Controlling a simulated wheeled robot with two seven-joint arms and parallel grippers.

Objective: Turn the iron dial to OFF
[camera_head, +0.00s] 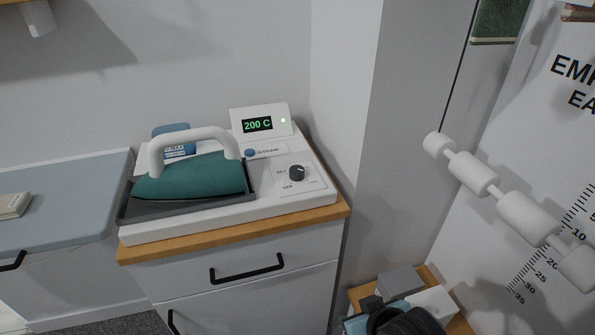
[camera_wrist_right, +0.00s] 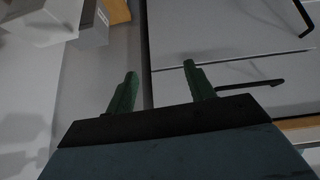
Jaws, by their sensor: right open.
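The iron dial (camera_head: 297,173) is a dark round knob on the white station's front right panel. Lettering that looks like OFF is printed at its lower left; its pointer is too small to read surely. The display (camera_head: 257,125) behind it reads 200 C in green, with a small lit green light beside it. A teal iron (camera_head: 195,177) with a white handle rests on the dark tray to the left. My right gripper (camera_wrist_right: 160,82) is open and empty, its two green fingers apart near the cabinet front, away from the dial. My left gripper is out of view.
The station (camera_head: 190,226) stands on a wood-topped cabinet (camera_head: 240,234) with black drawer handles. A blue button (camera_head: 250,153) sits left of the dial. Grey and white boxes (camera_head: 401,280) stand low at the right. White rollers (camera_head: 525,216) hang farther right. Space above the dial is clear.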

